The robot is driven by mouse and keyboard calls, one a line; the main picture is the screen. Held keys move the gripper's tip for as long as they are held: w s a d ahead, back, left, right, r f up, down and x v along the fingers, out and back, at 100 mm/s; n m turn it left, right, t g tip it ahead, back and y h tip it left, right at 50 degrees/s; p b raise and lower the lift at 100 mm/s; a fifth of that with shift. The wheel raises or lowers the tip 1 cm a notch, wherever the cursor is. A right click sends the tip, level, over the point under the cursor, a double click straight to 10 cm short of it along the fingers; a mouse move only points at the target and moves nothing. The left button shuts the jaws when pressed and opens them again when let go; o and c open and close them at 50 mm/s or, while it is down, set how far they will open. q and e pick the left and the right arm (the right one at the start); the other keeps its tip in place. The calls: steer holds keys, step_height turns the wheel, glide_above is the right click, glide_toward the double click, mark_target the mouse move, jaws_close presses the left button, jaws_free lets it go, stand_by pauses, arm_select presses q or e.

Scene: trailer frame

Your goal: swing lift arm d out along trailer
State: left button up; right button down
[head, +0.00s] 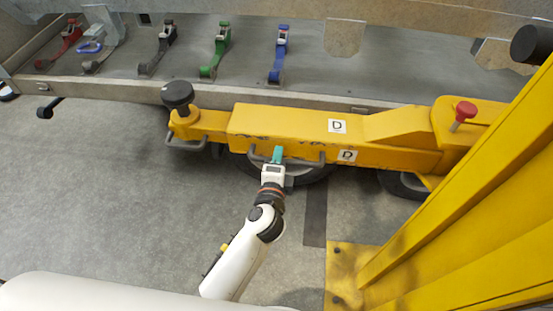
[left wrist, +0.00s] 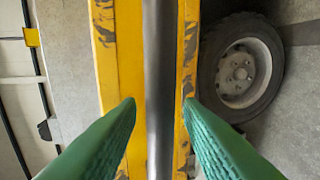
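The yellow lift arm D (head: 290,127), with two white "D" labels, extends lengthwise beside the trailer bed (head: 190,85). A grey handle bar (head: 312,161) runs along its near side. My left gripper (head: 277,154) is at this handle, with green fingers. In the left wrist view, the open fingertips (left wrist: 160,105) stand either side of the dark handle bar (left wrist: 160,60), with gaps on both sides. The arm's yellow face (left wrist: 118,50) shows behind the bar. A round black pad (head: 177,92) tops the arm's left end. My right gripper is not in view.
A red knob (head: 465,110) stands at the arm's right end. A yellow post (head: 460,200) with a floor plate blocks the right side. A wheel (left wrist: 240,68) sits under the trailer. Floor at left is clear.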

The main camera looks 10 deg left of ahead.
arm_select(q)
steer(key=shift+s+d, duration=0.1)
steer(key=b+v, duration=0.1)
steer(key=v, duration=1.1)
steer(key=shift+a, duration=0.25)
